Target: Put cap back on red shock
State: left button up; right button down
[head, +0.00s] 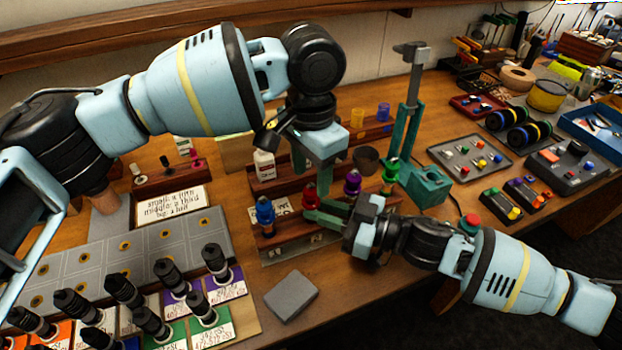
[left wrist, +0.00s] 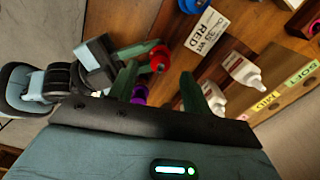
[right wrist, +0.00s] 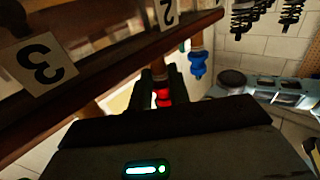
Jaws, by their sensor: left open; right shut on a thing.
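The red shock (head: 310,196) stands in the front wooden rack (head: 290,238), between a blue shock (head: 265,213) and a purple shock (head: 352,183). My right gripper (head: 314,212) is shut on the red shock from the right; the red body also shows between its fingers in the right wrist view (right wrist: 162,97). My left gripper (head: 312,172) is open, pointing down just above and behind the red shock. In the left wrist view, the red shock's ring-like top (left wrist: 160,58) lies ahead of the left fingers. I cannot make out a separate red cap.
A green shock (head: 391,170) stands at the rack's right end. White bottles (head: 264,165) and a dark cup (head: 366,160) are behind the rack. A teal press (head: 425,180) stands to the right. A grey block (head: 291,296) lies in front. Several black shocks (head: 125,290) stand front left.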

pick_arm(q)
notch_tip(320, 180, up, 9)
jog(key=shift+r, duration=0.2)
dwell(0.3)
pick_arm(e)
jog(key=c, duration=1.2)
grip_release()
jog(key=shift+c, duration=0.2)
pick_arm(q)
jog(key=shift+w+f+b, duration=0.2)
jog(key=shift+f+b, duration=0.2)
jog(key=shift+f, duration=0.7)
pick_arm(e)
jog(key=v, duration=0.7)
jog(key=shift+s+d, duration=0.15)
jog(key=shift+d, duration=0.2)
pick_arm(q)
jog(key=shift+s, duration=0.1)
pick_arm(e)
jog(key=shift+s, duration=0.1)
